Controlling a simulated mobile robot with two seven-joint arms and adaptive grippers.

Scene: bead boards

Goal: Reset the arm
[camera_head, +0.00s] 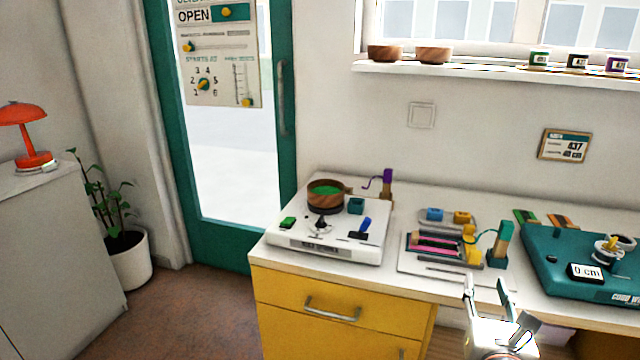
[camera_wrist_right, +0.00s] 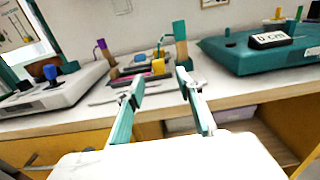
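My right gripper (camera_head: 487,290) is low in front of the counter at the right of the head view. Its two fingers stand apart with nothing between them. In the right wrist view the same gripper (camera_wrist_right: 160,88) shows two teal fingers spread open, pointing toward the counter edge. My left gripper does not show in either view.
A white counter (camera_head: 412,288) over yellow drawers (camera_head: 300,309) carries a white device with a wooden bowl (camera_head: 325,195), a tray of coloured pieces (camera_head: 437,247) and a teal machine (camera_head: 560,262).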

